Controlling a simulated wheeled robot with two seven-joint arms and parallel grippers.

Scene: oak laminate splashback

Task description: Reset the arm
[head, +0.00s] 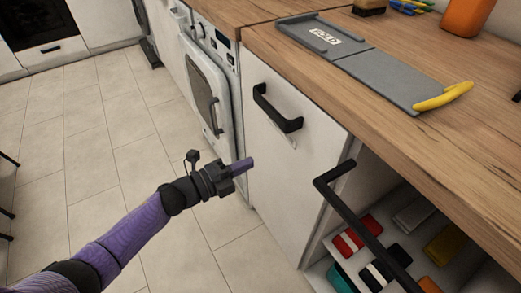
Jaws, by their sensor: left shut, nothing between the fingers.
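My left gripper (238,168) is in the middle of the head view, at the end of my purple and black left arm that comes in from the lower left. Its fingers are shut and empty. It hangs over the floor in front of a white cabinet door (285,165), and I cannot tell how near it is to the door. My right gripper is not in view.
A wooden counter (400,110) at the right bears a grey board (375,78) and a yellow banana-like object (444,95). Below it is an open compartment with several coloured items and a black handle (350,215). A washing machine (207,85) stands further back.

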